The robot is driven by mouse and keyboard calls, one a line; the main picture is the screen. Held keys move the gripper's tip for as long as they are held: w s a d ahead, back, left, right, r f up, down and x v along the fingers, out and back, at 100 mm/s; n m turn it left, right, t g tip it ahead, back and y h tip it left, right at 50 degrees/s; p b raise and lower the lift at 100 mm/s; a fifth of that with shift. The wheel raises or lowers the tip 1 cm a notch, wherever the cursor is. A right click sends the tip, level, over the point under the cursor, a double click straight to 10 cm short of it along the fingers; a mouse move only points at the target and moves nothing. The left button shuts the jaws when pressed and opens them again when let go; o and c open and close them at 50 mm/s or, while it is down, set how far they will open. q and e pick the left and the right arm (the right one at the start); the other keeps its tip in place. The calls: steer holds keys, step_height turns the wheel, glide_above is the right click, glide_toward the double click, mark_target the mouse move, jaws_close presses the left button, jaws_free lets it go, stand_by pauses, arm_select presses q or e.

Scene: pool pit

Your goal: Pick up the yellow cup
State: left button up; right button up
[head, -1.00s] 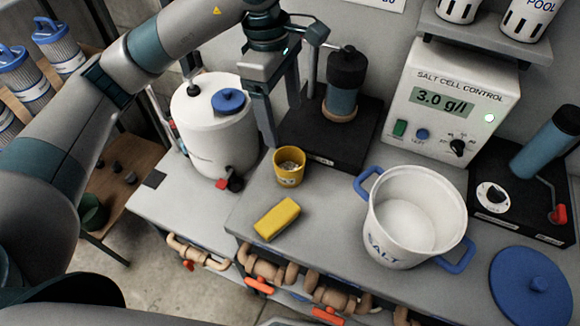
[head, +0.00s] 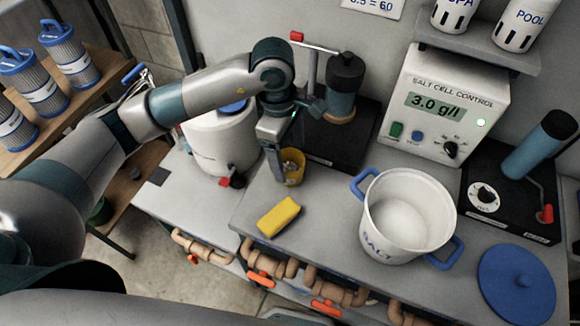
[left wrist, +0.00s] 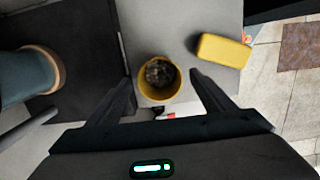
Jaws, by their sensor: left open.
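The yellow cup (head: 293,167) stands upright on the grey counter, partly hidden behind my left gripper in the head view. In the left wrist view the cup (left wrist: 159,78) shows from above with dark, grainy contents. My left gripper (head: 283,180) points down at the cup. In the left wrist view the two fingers of the gripper (left wrist: 162,88) are spread, one on each side of the cup, with gaps to both. I cannot tell exactly how far down the fingers reach. My right gripper is not in view.
A yellow block (head: 279,216) lies just in front of the cup. A white SALT pot (head: 408,216) with blue handles stands to the right. A white tank (head: 219,143) stands to the left. A black stand with a blue-grey cylinder (head: 342,92) is behind.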

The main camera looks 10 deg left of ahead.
mark_target(290, 167)
arm_select(q)
steer(key=shift+f+p, duration=0.6)
steer(key=shift+p, duration=0.15)
step_height(290, 167, down, 3)
steer(key=shift+p, duration=0.85)
steer(key=shift+d+f, duration=0.1)
steer(key=shift+f, duration=0.45)
steer(key=c, duration=1.2)
